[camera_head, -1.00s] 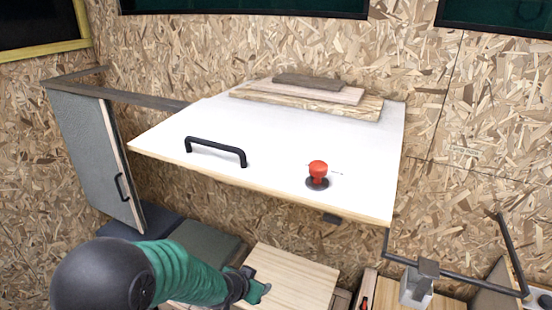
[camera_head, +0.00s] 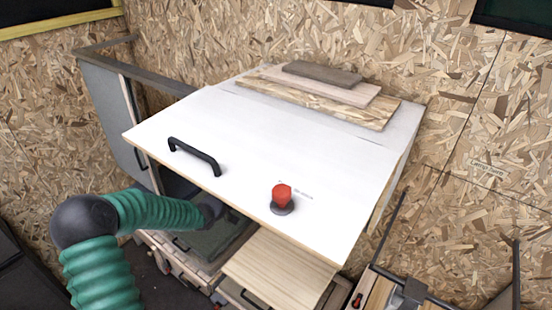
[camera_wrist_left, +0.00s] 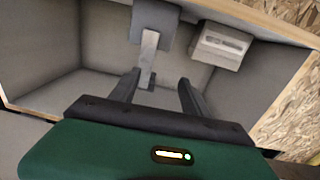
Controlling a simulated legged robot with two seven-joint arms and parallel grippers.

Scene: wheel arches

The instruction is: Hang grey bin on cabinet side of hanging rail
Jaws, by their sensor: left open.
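The hanging rail (camera_head: 387,275) is a dark bar at the lower right of the head view. A grey block (camera_head: 411,292) sits at it, cut off by the bottom edge; I cannot tell whether this is the grey bin. My left arm reaches under the white top, and its gripper is hidden there. In the left wrist view my left gripper (camera_wrist_left: 158,88) is open and empty, pointing into a grey-lined compartment. A grey block (camera_wrist_left: 155,17) with a pale strip below it is just beyond the fingers. A pale box-like piece (camera_wrist_left: 220,46) is right of it. My right gripper is out of view.
The white hinged top (camera_head: 270,150) with a black handle (camera_head: 194,157) and red knob (camera_head: 282,195) overhangs my left arm. Boards (camera_head: 320,95) lie on its back. A grey door (camera_head: 112,110) stands at the left. A light wooden panel (camera_head: 275,268) is below the top.

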